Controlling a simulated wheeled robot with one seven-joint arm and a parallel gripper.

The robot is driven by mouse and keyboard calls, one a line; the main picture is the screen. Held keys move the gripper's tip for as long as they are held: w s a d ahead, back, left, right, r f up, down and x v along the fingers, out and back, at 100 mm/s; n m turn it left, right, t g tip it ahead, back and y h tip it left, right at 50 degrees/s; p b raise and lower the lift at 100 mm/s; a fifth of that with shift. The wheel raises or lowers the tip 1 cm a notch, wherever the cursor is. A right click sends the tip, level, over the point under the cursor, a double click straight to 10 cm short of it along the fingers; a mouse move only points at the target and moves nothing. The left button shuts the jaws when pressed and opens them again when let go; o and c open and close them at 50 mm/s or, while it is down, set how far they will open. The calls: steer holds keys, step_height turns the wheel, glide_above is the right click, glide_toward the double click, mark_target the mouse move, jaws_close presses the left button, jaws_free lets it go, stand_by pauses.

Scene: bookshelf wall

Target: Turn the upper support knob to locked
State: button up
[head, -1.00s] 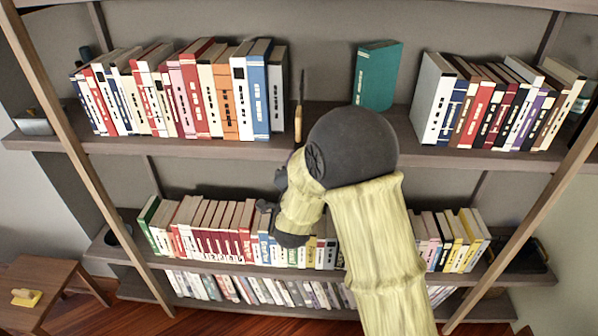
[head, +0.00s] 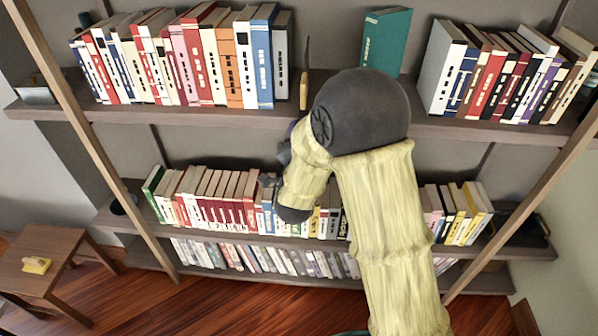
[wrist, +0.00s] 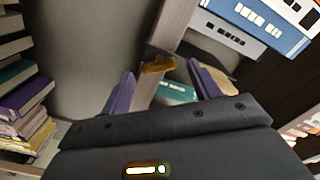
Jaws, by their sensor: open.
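In the wrist view, an amber knob-like piece (wrist: 158,65) sits on the edge of a grey-brown shelf board. It looks like the support knob, but its locked or unlocked marking cannot be read. My gripper (wrist: 160,82) is open, its two purple fingers apart, with the amber piece between and beyond them. Nothing is held, and I see no contact.
The upper shelf (head: 200,118) carries rows of books, a teal book (head: 386,42) and an upright wooden-handled piece (head: 305,88) in the gap. Lower shelves hold more books. A wooden stool (head: 45,262) with a yellow object stands at lower left. Slanted wooden posts flank the shelves.

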steer(key=s+b, duration=1.1)
steer(key=s, duration=0.4)
steer(key=shift+s+a, duration=0.2)
steer(key=shift+a, duration=0.05)
steer(key=w+d+f+n+g+y, duration=0.1)
steer(key=d+f+n+g, duration=0.25)
steer(key=f, duration=0.25)
steer(key=d+f+n+g+y, duration=0.1)
steer(key=d+f+n+g, duration=0.25)
steer(key=f, duration=0.25)
steer(key=s+d+f+n+g+h, duration=0.1)
steer(key=s+d+f+n+g, duration=0.3)
steer(key=s+d+f+g, duration=0.5)
step_height(320, 180, up, 22)
steer(key=s+d+p, duration=0.1)
steer(key=d+p, duration=0.1)
steer(key=p, duration=1.7)
steer(key=shift+d+t, duration=0.15)
steer(key=shift+t, duration=0.15)
